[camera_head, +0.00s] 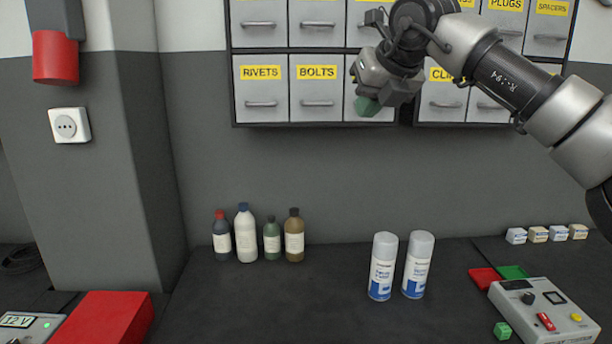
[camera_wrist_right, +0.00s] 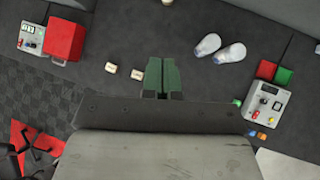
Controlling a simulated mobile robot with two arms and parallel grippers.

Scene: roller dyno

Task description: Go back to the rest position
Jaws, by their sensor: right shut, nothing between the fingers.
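My right gripper (camera_head: 368,104) is raised in front of the wall drawers, high above the bench. Its green fingers point down and to the left. In the right wrist view the two green fingers (camera_wrist_right: 162,76) lie together with nothing between them. It touches nothing that I can see. My left gripper does not show in either view.
Labelled drawers (camera_head: 317,87) hang on the wall behind the gripper. Two spray cans (camera_head: 383,266), several bottles (camera_head: 245,233), a red box (camera_head: 104,317) and a control box (camera_head: 544,312) stand on the dark bench (camera_head: 262,305). The bench middle is clear.

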